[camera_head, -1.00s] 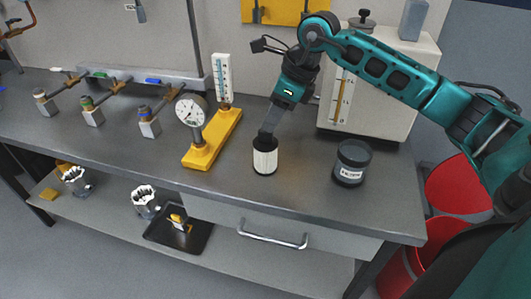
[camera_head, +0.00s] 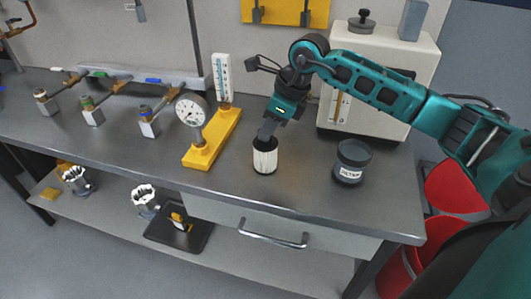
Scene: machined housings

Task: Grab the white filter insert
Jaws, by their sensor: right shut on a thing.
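The white filter insert (camera_head: 265,160) is a short white cylinder with a dark top, upright on the grey bench near its front edge. My left gripper is not in view.
A yellow gauge stand (camera_head: 212,140) stands close left of the insert. A dark labelled jar (camera_head: 352,161) stands to the right. A white cabinet (camera_head: 395,70) is behind. A drawer handle (camera_head: 272,234) juts from the front; red bins (camera_head: 455,186) are at lower right.

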